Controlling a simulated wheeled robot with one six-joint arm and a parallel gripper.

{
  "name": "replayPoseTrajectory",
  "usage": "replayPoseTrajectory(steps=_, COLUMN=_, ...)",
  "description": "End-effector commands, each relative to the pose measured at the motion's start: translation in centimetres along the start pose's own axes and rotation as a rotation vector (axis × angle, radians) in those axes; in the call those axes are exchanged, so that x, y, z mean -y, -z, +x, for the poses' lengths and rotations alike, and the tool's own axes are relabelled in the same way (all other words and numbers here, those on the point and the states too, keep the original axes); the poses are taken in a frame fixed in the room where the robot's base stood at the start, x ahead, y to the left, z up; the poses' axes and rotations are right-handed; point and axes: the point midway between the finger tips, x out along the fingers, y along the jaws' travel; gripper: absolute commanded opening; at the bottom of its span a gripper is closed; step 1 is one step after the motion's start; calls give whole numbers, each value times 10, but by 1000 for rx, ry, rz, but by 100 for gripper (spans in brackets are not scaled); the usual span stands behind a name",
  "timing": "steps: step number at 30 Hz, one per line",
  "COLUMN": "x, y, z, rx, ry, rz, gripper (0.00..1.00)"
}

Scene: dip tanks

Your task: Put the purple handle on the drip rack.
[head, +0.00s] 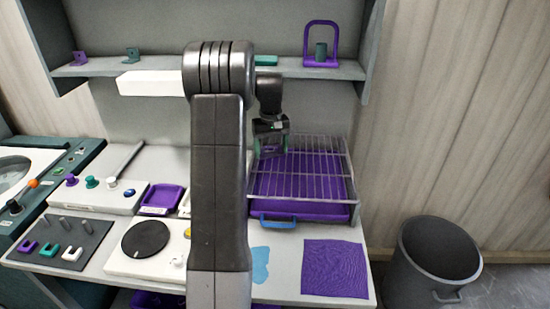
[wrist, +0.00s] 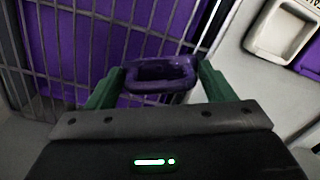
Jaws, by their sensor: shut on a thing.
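The purple handle (wrist: 160,76) is a small rounded loop between the green fingers of my gripper (wrist: 158,88) in the wrist view. The gripper is shut on it, with a finger at each end. In the head view my gripper (head: 271,147) is over the back left part of the drip rack; the handle cannot be made out there. The drip rack (head: 335,142) is a wire grid above a purple tray (head: 320,211). Its bars (wrist: 110,18) also show behind and left of the handle in the wrist view. I cannot tell whether the handle touches them.
A blue handle (head: 278,222) sits at the rack's front. A purple mat (head: 335,270) lies before it. A shelf (head: 340,72) with a purple arch (head: 321,28) hangs above. A grey bin (head: 440,255) stands right. My arm hides part of the bench.

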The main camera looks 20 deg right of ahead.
Motion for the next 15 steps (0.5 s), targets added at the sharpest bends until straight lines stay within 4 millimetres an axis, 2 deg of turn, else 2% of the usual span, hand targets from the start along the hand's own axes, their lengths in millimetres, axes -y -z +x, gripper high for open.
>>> replayPoseTrajectory(steps=5, x=0, y=0, z=13, rx=0, ry=0, rz=0, gripper=52)
replayPoseTrajectory(steps=12, x=0, y=0, z=43, rx=1, ry=0, rz=0, gripper=52)
replayPoseTrajectory(steps=15, x=0, y=0, z=44, rx=-2, ry=-1, rz=0, gripper=52)
